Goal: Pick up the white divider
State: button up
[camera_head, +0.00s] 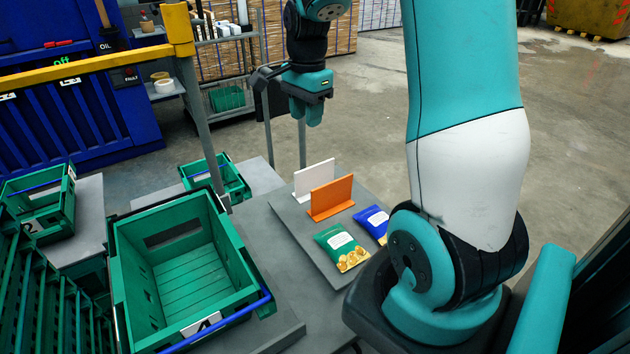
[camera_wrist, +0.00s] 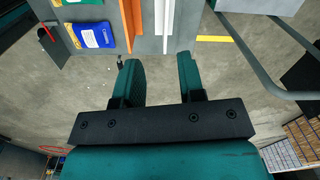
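The white divider (camera_head: 314,179) stands upright on the grey table at its far end, behind the orange divider (camera_head: 331,197). In the wrist view the white divider (camera_wrist: 164,18) shows edge-on at the top, just right of the orange divider (camera_wrist: 133,18). My gripper (camera_head: 309,118) hangs above and beyond the far end of the table, clear of the divider. In the wrist view my gripper (camera_wrist: 160,72) is open, with nothing between its two green fingers. The divider lies past the fingertips, roughly in line with the gap.
A green chip bag (camera_head: 342,248) and a blue chip bag (camera_head: 373,223) lie before the dividers. An empty green crate (camera_head: 184,270) stands at left. A grey metal frame (camera_wrist: 262,58) with a yellow rail (camera_head: 85,66) rises near the table.

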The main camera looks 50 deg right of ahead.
aim_at(317, 165)
jog(key=shift+w+d+f+m+p, duration=0.1)
jog(key=shift+d+f+m+p, duration=0.4)
jog(key=shift+f, duration=2.5)
jog(key=shift+w+d+f+m+p, duration=0.2)
jog(key=shift+d+f, duration=0.55)
jog(key=shift+f, duration=2.3)
jog(key=shift+s+d+f+m+p, duration=0.1)
jog(key=shift+d+f+m+p, duration=0.45)
jog(key=shift+f, duration=2.45)
jog(key=shift+d, duration=0.1)
grip_shut()
